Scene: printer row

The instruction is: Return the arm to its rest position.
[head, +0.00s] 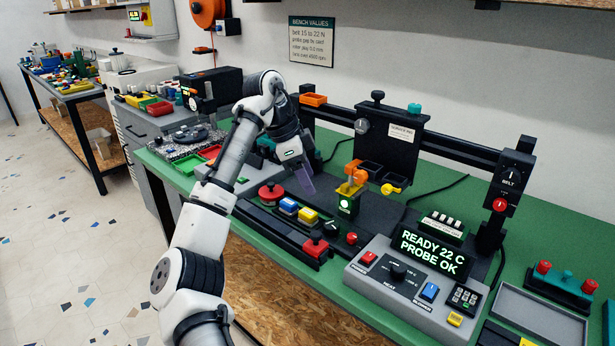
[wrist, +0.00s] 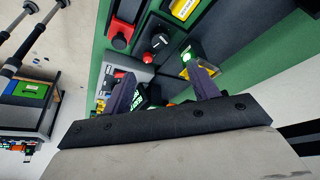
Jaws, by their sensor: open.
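My arm reaches from the bottom of the head view up and over the green bench (head: 166,172). My gripper (head: 308,186) hangs over the bench, pointing down, left of the yellow and orange parts of the printer. In the wrist view the two dark fingers of my gripper (wrist: 162,88) stand well apart with nothing held between them. The arm's elbow is bent high, near the black box at the back. The far fingertip is partly hidden in the head view.
A black rail (head: 450,148) with a probe carriage spans behind. An empty grey tray (head: 525,315) lies at right. The floor (head: 70,230) at left is clear.

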